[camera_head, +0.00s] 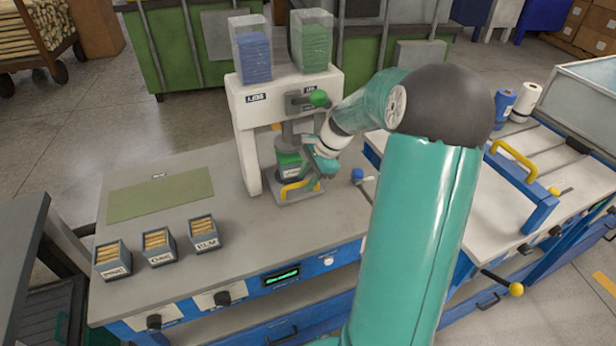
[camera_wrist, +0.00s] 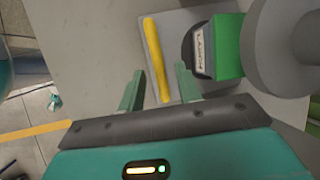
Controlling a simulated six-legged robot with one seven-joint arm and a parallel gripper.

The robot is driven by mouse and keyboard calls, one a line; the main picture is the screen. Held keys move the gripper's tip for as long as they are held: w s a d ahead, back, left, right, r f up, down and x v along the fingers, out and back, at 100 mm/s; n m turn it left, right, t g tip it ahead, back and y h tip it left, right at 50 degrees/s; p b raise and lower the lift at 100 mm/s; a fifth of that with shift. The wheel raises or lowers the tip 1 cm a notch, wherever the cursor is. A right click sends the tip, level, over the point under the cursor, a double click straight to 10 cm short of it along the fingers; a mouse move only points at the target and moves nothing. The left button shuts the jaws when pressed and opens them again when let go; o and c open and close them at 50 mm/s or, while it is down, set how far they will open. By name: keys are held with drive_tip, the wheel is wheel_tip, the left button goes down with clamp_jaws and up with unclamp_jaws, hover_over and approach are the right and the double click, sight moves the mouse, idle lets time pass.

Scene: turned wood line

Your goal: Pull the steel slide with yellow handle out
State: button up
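The steel slide (camera_head: 296,196) lies at the foot of the white press on the workbench. Its yellow handle (camera_head: 299,187) faces the front, and a green-and-dark cup (camera_head: 288,162) stands on the slide. In the wrist view the yellow handle (camera_wrist: 156,60) runs upright in the picture, with the slide's grey plate (camera_wrist: 178,22) and the labelled cup (camera_wrist: 202,55) to its right. My gripper (camera_wrist: 158,85) is open, with one finger on each side of the handle's near end. I cannot tell whether either finger touches it. In the head view my arm partly hides the gripper.
The press (camera_head: 246,130) carries clear lid bins and a green-knobbed lever (camera_head: 318,98). Three small boxes of wood pieces (camera_head: 158,245) and a green mat (camera_head: 161,194) sit on the bench's left. A blue knob (camera_head: 357,174) stands right of the slide.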

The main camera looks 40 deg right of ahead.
clamp_jaws()
drive_tip(key=shift+s, duration=0.1)
drive_tip(key=s+a, duration=0.1)
drive_tip(key=s, duration=0.4)
drive_tip(key=s+a, duration=0.1)
drive_tip(key=s, duration=0.4)
drive_tip(key=s+a, duration=0.2)
drive_tip(key=s, duration=0.3)
drive_tip(key=shift+s, duration=0.1)
unclamp_jaws()
drive_tip(key=shift+s+r, duration=0.1)
drive_tip(key=shift+s, duration=0.2)
drive_tip(key=shift+w, duration=0.3)
drive_tip(key=v, duration=1.3)
drive_tip(key=shift+d+r, duration=0.15)
drive_tip(key=shift+r, duration=0.1)
drive_tip(key=shift+s, duration=0.15)
